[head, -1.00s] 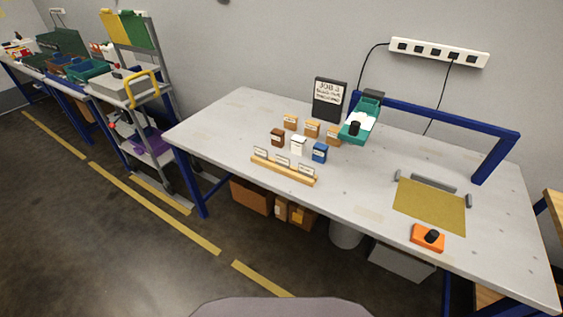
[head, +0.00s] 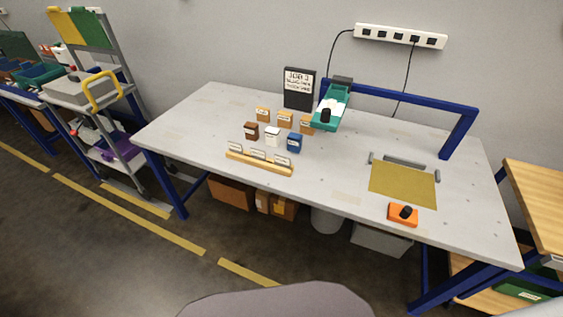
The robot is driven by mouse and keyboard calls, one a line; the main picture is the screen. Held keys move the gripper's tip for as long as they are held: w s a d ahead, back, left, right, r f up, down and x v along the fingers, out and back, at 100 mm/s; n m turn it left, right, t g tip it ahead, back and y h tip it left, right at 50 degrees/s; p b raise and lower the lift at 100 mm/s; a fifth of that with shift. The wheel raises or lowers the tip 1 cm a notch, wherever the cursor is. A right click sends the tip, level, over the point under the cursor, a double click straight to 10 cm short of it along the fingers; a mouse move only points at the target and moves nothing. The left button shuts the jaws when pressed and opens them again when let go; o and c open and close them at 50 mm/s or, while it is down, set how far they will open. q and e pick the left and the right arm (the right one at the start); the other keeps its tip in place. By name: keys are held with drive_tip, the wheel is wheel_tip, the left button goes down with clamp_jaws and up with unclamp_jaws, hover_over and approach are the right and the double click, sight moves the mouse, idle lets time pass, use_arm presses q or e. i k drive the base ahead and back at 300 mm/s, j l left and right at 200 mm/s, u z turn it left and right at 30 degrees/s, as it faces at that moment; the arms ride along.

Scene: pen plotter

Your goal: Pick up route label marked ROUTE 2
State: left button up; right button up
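A wooden rack (head: 258,164) lies near the front left edge of the table in the head view. Three small white labels stand in it: a left one (head: 235,147), a middle one (head: 258,154) and a right one (head: 282,161). Their print is too small to read, so I cannot tell which is marked ROUTE 2. Neither of my grippers is in view.
Behind the rack stand several small boxes, including a white one (head: 272,137) and a blue one (head: 294,143). A dark job sign (head: 299,88), a blue-framed plotter (head: 405,95), a yellow sheet (head: 403,184) and an orange control box (head: 403,215) share the table (head: 340,180).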

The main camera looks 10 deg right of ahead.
sight(237, 148)
drive_tip(key=i+j+z, duration=0.4)
drive_tip(key=j, duration=0.65)
drive_tip(key=i+j+z, duration=0.1)
drive_tip(key=j+z, duration=0.3)
drive_tip(key=j, duration=0.65)
drive_tip(key=j+z, duration=0.4)
drive_tip(key=j, duration=0.7)
